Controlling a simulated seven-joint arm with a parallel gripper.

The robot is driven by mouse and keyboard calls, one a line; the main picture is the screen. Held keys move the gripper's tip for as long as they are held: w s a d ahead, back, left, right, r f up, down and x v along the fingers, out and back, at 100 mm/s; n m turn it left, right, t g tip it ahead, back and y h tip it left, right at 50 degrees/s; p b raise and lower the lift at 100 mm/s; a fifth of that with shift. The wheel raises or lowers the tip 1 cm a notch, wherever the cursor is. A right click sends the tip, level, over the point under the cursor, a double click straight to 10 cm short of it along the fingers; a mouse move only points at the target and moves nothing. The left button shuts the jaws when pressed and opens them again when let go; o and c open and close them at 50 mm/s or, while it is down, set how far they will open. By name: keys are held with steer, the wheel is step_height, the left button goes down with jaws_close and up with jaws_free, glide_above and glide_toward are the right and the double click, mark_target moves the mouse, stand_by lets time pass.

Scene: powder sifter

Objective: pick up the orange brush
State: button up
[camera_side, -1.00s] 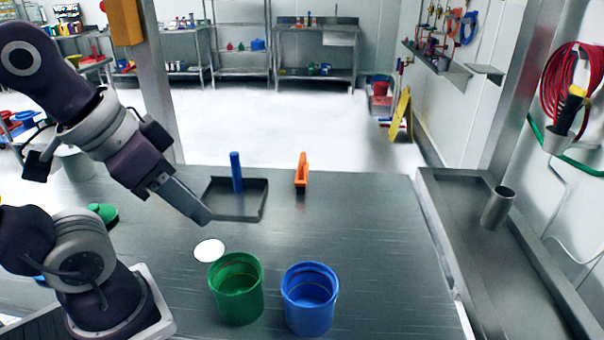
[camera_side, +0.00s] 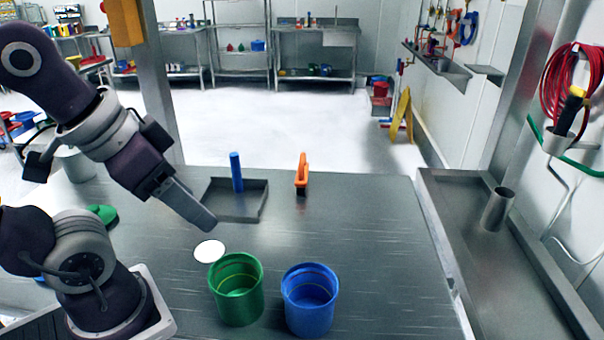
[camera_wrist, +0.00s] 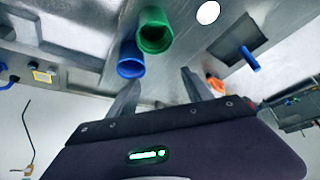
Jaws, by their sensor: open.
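The orange brush (camera_side: 302,172) stands upright on the steel table at its far side, right of a shallow dark tray. In the wrist view its orange part (camera_wrist: 216,86) shows just right of my right finger. My gripper (camera_side: 208,222) hangs above the table, left of the brush and well apart from it, over the area near a white disc. In the wrist view the two fingers of my gripper (camera_wrist: 160,84) are spread, with nothing held between them.
The shallow tray (camera_side: 222,214) with a blue upright handle (camera_side: 236,170) lies between my gripper and the brush. A green bucket (camera_side: 237,290) and a blue bucket (camera_side: 309,300) stand at the front. A white disc (camera_side: 209,251) lies flat. The table right of the brush is clear.

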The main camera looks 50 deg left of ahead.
steer(key=n+y, duration=0.1)
steer(key=n, duration=0.5)
glide_above(301, 166)
steer(key=s+d, duration=0.8)
step_height(301, 166, down, 4)
steer(key=w+a+f+n, duration=0.1)
steer(key=w+a+f, duration=0.2)
steer(key=f, duration=0.3)
steer(key=w+a+f+n, duration=0.1)
steer(key=w+a+f, duration=0.3)
steer(key=a+f, duration=0.1)
steer(key=w+a+f+n+g, duration=0.1)
steer(key=w+a+f, duration=0.3)
steer(key=f, duration=0.3)
steer(key=shift+w+f+y, duration=0.15)
steer(key=shift+w+y, duration=0.05)
steer(key=shift+y, duration=0.2)
jaws_close()
